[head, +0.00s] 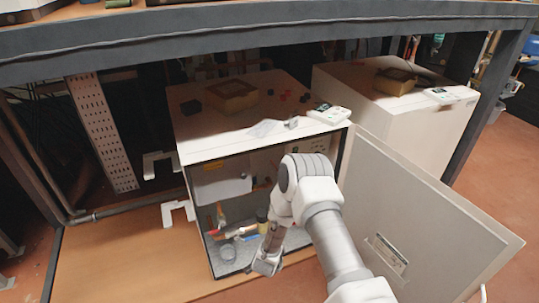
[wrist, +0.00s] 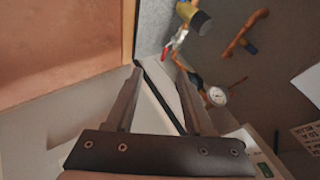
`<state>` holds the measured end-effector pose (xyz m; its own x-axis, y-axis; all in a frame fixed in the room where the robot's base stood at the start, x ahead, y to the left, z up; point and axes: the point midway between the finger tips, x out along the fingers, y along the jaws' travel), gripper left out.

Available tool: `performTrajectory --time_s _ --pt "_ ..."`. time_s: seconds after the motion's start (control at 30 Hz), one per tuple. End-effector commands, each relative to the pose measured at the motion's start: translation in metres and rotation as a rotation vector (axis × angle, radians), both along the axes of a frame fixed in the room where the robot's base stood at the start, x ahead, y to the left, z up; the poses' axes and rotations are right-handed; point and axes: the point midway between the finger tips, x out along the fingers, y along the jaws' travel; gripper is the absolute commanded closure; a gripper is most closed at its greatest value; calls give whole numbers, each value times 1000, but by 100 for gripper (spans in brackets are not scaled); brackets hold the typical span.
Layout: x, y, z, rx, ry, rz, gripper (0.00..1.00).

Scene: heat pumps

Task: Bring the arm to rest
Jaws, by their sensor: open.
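My gripper (head: 267,263) hangs low in front of the open white heat pump cabinet (head: 240,148) in the head view, near its bottom front edge. In the wrist view my gripper (wrist: 159,72) has its two fingers apart, with nothing held between them. My arm bends down in front of the cabinet opening and hides part of its inside. The cabinet door (head: 425,215) stands wide open on the right, close beside my arm.
Inside the cabinet are copper pipes (wrist: 244,32), a red-handled valve (wrist: 174,43) and a round gauge (wrist: 217,96). A second white cabinet (head: 425,115) stands behind the door. A dark beam (head: 250,32) crosses above. Open floor lies at right.

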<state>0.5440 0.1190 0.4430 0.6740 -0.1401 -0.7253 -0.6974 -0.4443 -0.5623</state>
Motion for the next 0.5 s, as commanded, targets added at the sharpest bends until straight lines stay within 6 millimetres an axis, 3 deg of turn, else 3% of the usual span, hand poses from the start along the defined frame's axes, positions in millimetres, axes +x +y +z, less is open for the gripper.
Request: performTrajectory --time_s 0.03,0.2,0.5 --pt "13 3 24 5 -6 30 47" --pt "38 12 92 11 7 147 47" --pt "49 13 213 -25 25 349 47"
